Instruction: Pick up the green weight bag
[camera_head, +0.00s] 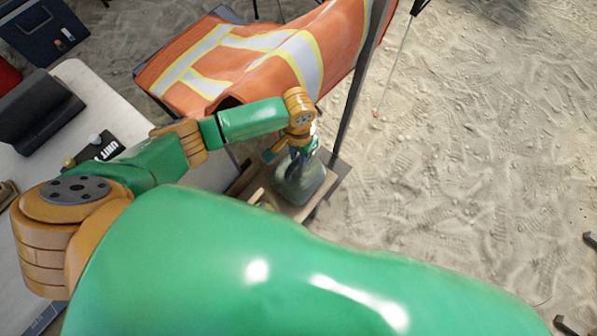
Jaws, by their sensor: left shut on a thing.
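The green weight bag (299,183) is a dull grey-green sack near the middle of the view. It stands on a small wooden board (289,209) at the foot of a dark pole. My left gripper (292,154) is above the bag, pointing down, and is shut on its dark top. The fingertips and the grip itself are small and partly hidden. I cannot tell whether the bag's underside touches the board. My right gripper is out of view.
The dark pole (356,92) rises just beside the bag. An orange vest with pale stripes (262,55) hangs over a seat behind my left arm. A white table (100,110) with a dark device is at left. Open sand (470,140) lies at right.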

